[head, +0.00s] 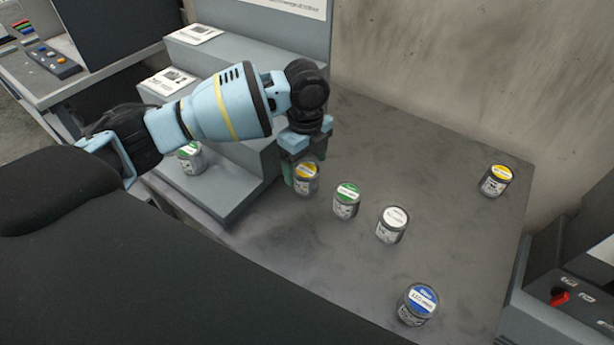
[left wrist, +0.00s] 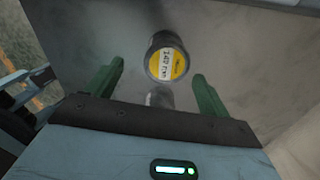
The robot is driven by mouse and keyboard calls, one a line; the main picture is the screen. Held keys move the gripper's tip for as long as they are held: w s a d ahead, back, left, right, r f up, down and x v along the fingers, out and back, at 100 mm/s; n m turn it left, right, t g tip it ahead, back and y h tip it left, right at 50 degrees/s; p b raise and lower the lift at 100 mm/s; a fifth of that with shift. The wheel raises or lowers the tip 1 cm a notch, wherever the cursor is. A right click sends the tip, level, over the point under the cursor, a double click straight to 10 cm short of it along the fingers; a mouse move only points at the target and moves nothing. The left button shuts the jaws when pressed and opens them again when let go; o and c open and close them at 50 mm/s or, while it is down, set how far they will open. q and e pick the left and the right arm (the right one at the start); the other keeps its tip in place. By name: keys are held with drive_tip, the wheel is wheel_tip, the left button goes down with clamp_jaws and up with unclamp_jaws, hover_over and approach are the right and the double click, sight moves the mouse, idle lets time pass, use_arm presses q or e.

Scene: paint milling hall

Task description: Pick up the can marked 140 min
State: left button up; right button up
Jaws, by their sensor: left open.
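A can with a yellow lid (head: 307,179) stands on the grey table beside the stepped stand. In the left wrist view, the can (left wrist: 167,62) has a white lid label that seems to read 140 min, though the print is small. My left gripper (head: 302,163) is open and close to this can, partly covering it in the head view. In the left wrist view, the can lies between the lines of the two green fingers (left wrist: 158,74), and no finger visibly touches it. My right gripper is not in view.
Green-lid (head: 346,200) and white-lid (head: 392,225) cans stand to the right. A blue-lid can (head: 417,304) is near the front; another yellow-lid can (head: 496,181) is far right. A green-lid can (head: 190,158) sits on the stepped stand (head: 232,196). The table's back middle is clear.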

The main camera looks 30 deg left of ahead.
sight(306, 170)
use_arm(q)
drive_tip(key=shift+w+f, duration=0.15)
drive_tip(key=shift+f, duration=0.4)
drive_tip(key=shift+w+a+f, duration=0.1)
drive_tip(key=shift+w+f, duration=0.05)
drive_tip(key=shift+f, duration=1)
drive_tip(key=shift+w+a+f, duration=0.1)
drive_tip(key=shift+w+f, duration=0.05)
drive_tip(key=shift+f, duration=1)
drive_tip(key=shift+c, duration=0.2)
drive_tip(key=c, duration=1.1)
drive_tip(key=shift+c, duration=0.2)
drive_tip(key=shift+r, duration=0.1)
